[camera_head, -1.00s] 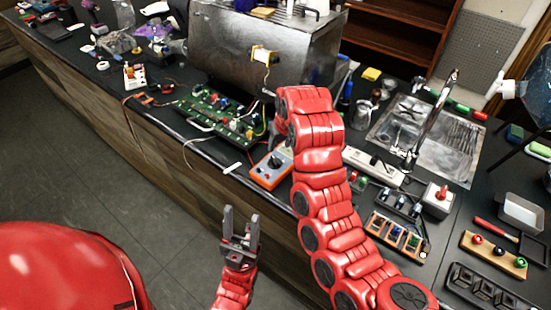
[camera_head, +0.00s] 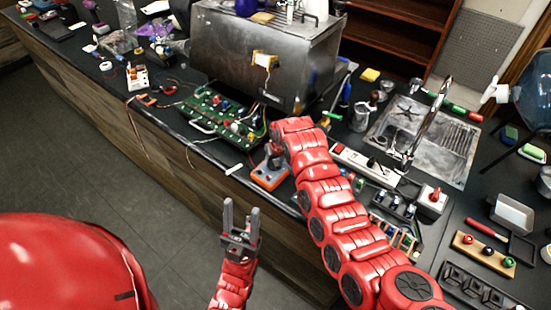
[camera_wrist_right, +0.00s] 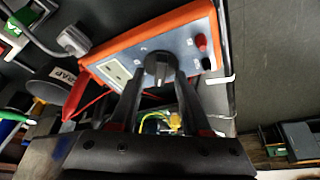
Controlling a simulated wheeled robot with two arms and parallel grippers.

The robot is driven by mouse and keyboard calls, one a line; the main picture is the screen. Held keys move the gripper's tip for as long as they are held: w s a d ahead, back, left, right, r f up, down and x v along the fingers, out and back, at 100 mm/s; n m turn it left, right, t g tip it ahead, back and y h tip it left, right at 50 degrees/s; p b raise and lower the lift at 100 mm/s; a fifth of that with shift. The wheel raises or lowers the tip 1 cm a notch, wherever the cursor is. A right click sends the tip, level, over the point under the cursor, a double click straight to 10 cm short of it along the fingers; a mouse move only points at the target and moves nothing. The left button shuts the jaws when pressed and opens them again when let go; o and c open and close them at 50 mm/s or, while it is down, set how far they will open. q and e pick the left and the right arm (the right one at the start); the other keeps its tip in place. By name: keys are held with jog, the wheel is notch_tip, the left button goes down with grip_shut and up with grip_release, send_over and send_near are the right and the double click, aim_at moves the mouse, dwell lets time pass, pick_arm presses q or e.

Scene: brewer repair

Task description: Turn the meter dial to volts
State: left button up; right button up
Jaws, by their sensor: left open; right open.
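The meter (camera_head: 268,178) is an orange-edged box with a blue-grey face at the counter's front edge. In the right wrist view the meter (camera_wrist_right: 120,58) shows a small display, a black dial (camera_wrist_right: 159,68) and red and black sockets. My right gripper (camera_head: 275,153) is over the meter and partly hides it; in the wrist view its open fingers (camera_wrist_right: 158,82) reach to either side of the dial. I cannot tell whether they touch it, and the dial markings are too small to read. My left gripper (camera_head: 240,215) is open and empty, in front of the counter.
A green circuit board (camera_head: 220,118) lies left of the meter, before the metal brewer (camera_head: 240,55). A white power strip (camera_head: 365,162) and a sink (camera_head: 415,130) are to the right. The floor left of the counter is clear.

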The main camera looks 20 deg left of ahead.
grip_shut()
dwell(0.3)
jog(key=shift+s+f+m+b, duration=0.1)
jog(key=shift+f+m+b, duration=0.15)
jog(key=shift+b, duration=0.4)
jog(key=m+h+b, duration=0.1)
jog(key=m+b, duration=0.2)
jog(key=b, duration=0.3)
jog(key=m+t+h+b, duration=0.1)
jog(key=m+b, duration=0.3)
jog(key=b, duration=0.2)
jog(key=shift+a+h, duration=0.2)
jog(key=shift+h, duration=0.2)
jog(key=shift+r+m+h+b, duration=0.2)
jog(key=shift+m+h+b, duration=0.1)
jog(key=shift+m+b, duration=0.6)
grip_release()
